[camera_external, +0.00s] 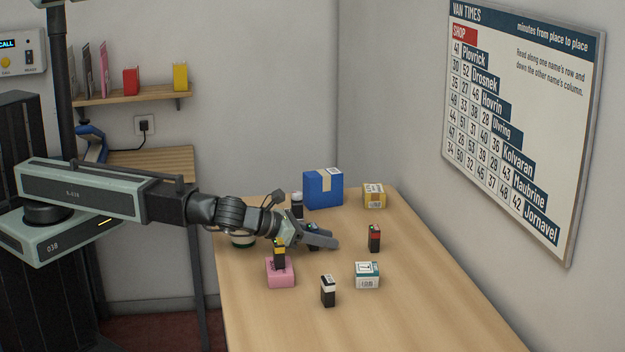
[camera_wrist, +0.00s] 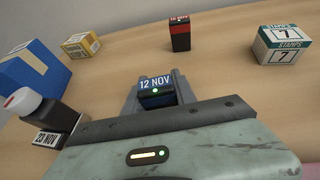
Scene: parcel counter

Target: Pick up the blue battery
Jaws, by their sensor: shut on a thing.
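The blue battery (camera_wrist: 157,96) is dark with a blue top marked "12 NOV" and a small green light. In the wrist view it sits between the jaws of my gripper (camera_wrist: 153,84), which is shut on it. In the outside view my gripper (camera_external: 322,240) is low over the counter, and the battery (camera_external: 313,229) shows only in part between the fingers. I cannot tell whether its base touches the counter.
On the counter (camera_external: 420,300) stand a red-topped battery (camera_external: 374,238), a white-topped one (camera_external: 328,291), a stamps box (camera_external: 367,275), a pink block (camera_external: 281,275) bearing a yellow-banded battery (camera_external: 279,256), a blue box (camera_external: 323,190), a yellow box (camera_external: 374,196) and a white-capped dark object (camera_external: 297,204). The front right is clear.

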